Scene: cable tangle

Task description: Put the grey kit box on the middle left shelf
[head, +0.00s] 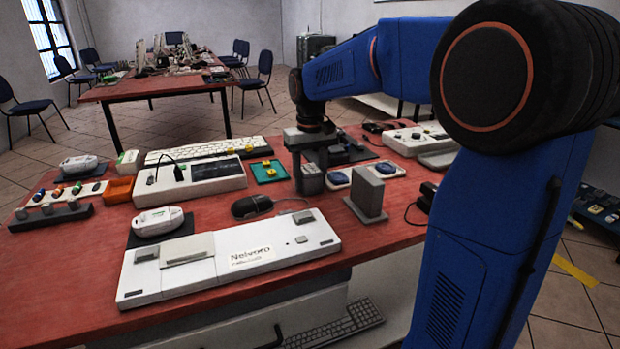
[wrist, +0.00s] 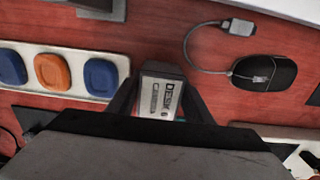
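A small grey box (head: 311,179) stands on the red table under my gripper (head: 316,160) in the head view. In the wrist view the grey box (wrist: 161,94) carries a pale printed label and sits between the two dark fingers of my gripper (wrist: 163,98). The fingers stand apart on either side of it, and a sliver of red table shows between the box and the right finger. The lower part of the box is hidden by my gripper. I cannot make out the middle left shelf in either view.
A black mouse (head: 252,206) and a long white console (head: 230,252) lie to the left and front. A grey upright block (head: 367,192) stands close on the right. A strip of coloured pads (wrist: 55,72) lies left of my gripper in the wrist view.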

